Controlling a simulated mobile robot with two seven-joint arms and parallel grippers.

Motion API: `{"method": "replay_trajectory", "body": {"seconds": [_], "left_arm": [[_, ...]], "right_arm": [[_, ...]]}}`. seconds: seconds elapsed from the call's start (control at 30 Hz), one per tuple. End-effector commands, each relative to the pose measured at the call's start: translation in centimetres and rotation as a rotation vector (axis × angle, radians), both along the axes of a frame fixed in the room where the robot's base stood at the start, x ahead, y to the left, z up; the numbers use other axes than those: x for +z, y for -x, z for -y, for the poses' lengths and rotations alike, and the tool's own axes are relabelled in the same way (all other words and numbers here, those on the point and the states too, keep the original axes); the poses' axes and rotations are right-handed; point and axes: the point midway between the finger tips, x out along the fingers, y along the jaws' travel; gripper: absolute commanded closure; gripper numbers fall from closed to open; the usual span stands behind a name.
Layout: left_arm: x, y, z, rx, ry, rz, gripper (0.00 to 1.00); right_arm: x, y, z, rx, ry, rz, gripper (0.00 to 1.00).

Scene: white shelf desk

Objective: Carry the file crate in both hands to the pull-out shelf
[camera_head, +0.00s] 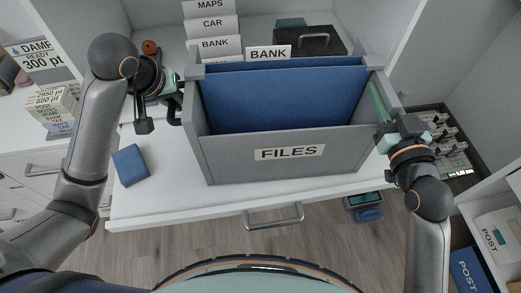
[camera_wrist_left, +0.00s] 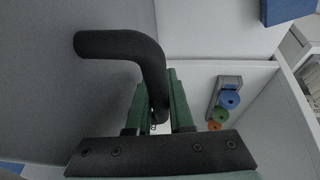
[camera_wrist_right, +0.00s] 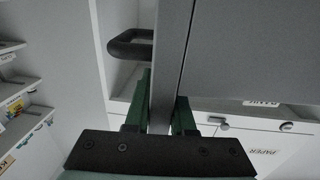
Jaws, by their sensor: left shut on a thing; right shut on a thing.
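The grey file crate (camera_head: 225,158), labelled FILES, is upright with blue folders (camera_head: 285,95) inside. It is over the white pull-out shelf (camera_head: 150,205); I cannot tell whether it touches it. My left gripper (camera_head: 174,98) is at the crate's left side. In the left wrist view its green fingers (camera_wrist_left: 158,108) are shut on the crate's black handle (camera_wrist_left: 125,45). My right gripper (camera_head: 384,112) is at the crate's right side. In the right wrist view its fingers (camera_wrist_right: 160,105) straddle the grey wall edge (camera_wrist_right: 170,60), with the right black handle (camera_wrist_right: 128,44) apart from them.
A blue box (camera_head: 130,165) lies on the white surface left of the crate. Cards labelled MAPS, CAR and BANK (camera_head: 214,45) and a black case (camera_head: 308,40) stand behind. A metal pull handle (camera_head: 273,216) juts from the front edge. Cabinet walls flank both sides.

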Motion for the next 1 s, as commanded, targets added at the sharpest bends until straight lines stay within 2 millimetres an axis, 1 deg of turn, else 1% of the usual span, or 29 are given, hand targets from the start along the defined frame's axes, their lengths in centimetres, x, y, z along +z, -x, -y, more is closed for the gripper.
{"method": "replay_trajectory", "body": {"seconds": [0.23, 0.27, 0.5, 0.8, 0.87, 1.0], "left_arm": [[-1.3, -0.1, 0.0, 0.002, 0.000, 0.006, 1.00], [-1.2, 0.0, -0.1, 0.001, -0.001, 0.001, 0.77], [-1.1, 0.0, 0.0, 0.000, -0.001, 0.000, 0.50], [-0.8, 0.1, 0.0, 0.000, 0.001, 0.002, 0.50], [-0.4, 0.2, 0.0, -0.002, 0.001, 0.005, 0.50], [1.6, 1.0, -0.4, -0.002, -0.004, 0.007, 0.50]], "right_arm": [[-1.0, 0.0, 0.0, -0.001, -0.001, 0.012, 1.00], [-1.1, 0.0, 0.0, 0.000, 0.001, 0.002, 0.74], [-1.1, 0.0, 0.0, 0.000, 0.000, 0.001, 0.48], [-1.1, 0.0, 0.0, 0.000, 0.000, 0.000, 0.48], [-1.1, 0.0, 0.0, 0.000, 0.000, 0.000, 0.48], [-1.1, 0.0, 0.0, 0.000, 0.000, 0.000, 0.48]]}}
